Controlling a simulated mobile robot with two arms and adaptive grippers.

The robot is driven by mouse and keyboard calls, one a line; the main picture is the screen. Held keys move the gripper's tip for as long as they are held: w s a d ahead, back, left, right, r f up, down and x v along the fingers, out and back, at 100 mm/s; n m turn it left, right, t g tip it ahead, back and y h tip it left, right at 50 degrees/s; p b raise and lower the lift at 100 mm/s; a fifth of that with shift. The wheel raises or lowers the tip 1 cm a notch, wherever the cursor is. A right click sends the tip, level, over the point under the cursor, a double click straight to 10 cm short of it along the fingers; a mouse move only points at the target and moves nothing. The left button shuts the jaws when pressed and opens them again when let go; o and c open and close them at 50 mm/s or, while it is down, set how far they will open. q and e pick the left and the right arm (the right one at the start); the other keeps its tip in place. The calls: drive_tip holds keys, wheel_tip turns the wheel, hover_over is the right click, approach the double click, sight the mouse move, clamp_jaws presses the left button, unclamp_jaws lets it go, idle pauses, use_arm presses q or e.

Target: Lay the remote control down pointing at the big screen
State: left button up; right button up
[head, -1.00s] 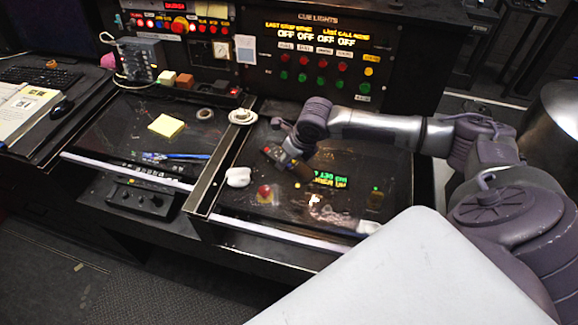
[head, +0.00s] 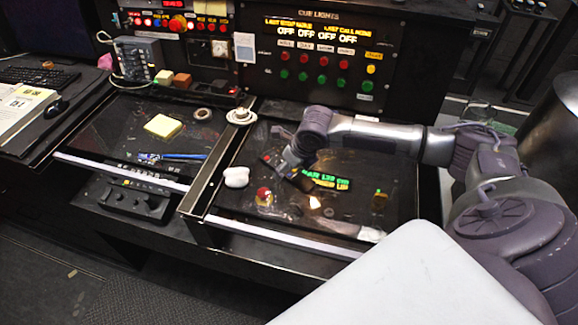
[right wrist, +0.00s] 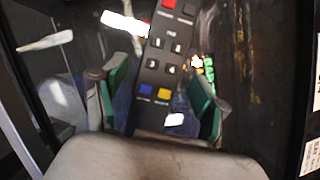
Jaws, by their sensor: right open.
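The remote control (head: 268,158) is dark, with a red button near one end and blue and yellow buttons near the other. It lies slanted over the right-hand dark desk panel, partly hidden by my right gripper (head: 287,164). In the right wrist view the remote (right wrist: 167,50) runs between the green-padded fingers of my right gripper (right wrist: 158,85), which is open around it. Whether the pads touch it I cannot tell. A dark monitor (head: 45,22) is cut off at the top left; I cannot tell if it is the big screen. My left gripper is out of view.
A small display with green and yellow text (head: 325,180) is beside the remote. A white lump (head: 236,177), a red push button (head: 264,196) and a cup (head: 240,116) are close by. The cue-light panel (head: 318,60) rises behind. The left panel holds yellow notes (head: 163,126) and pens.

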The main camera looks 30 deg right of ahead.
drive_tip(key=shift+r, duration=0.1)
drive_tip(key=b+v, duration=0.1)
drive_tip(key=v, duration=1.1)
